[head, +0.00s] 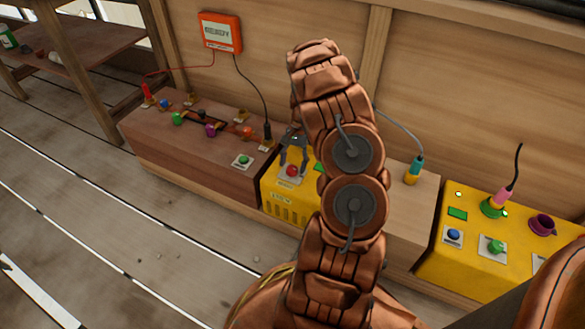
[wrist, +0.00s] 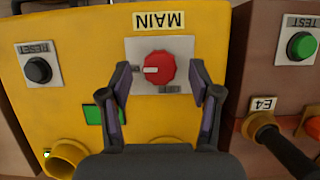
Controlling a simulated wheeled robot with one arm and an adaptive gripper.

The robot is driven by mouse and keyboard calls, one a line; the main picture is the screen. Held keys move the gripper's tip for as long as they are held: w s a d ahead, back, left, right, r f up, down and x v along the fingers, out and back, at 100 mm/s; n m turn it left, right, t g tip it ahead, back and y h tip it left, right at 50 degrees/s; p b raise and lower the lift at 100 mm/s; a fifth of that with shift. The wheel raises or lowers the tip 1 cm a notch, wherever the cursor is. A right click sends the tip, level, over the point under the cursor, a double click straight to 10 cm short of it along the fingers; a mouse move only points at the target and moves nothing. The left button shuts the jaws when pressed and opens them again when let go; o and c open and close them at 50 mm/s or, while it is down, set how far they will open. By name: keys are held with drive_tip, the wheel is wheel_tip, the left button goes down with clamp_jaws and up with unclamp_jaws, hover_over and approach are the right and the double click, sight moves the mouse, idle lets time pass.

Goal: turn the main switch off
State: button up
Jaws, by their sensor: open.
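The main switch is a red round knob (wrist: 159,70) with a white pointer mark toward the left of the wrist picture. It sits on a pale plate (wrist: 185,48) under an upside-down MAIN label (wrist: 159,21) on the yellow box (wrist: 88,30). In the head view the knob (head: 291,171) is on the yellow box's top, just below my gripper (head: 293,152). My gripper (wrist: 161,82) is open, with one finger on each side of the knob in the wrist view. I cannot tell whether the fingers touch it.
A black RESET button (wrist: 37,71) and a green panel (wrist: 103,113) are on the same yellow box. A brown box (head: 190,140) with plugs and buttons stands to the left in the head view. A second yellow box (head: 470,262) stands at the right. My arm hides part of the bench.

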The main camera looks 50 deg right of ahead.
drive_tip(key=shift+a+f, duration=0.2)
drive_tip(key=shift+f, duration=0.3)
drive_tip(key=c, duration=1.1)
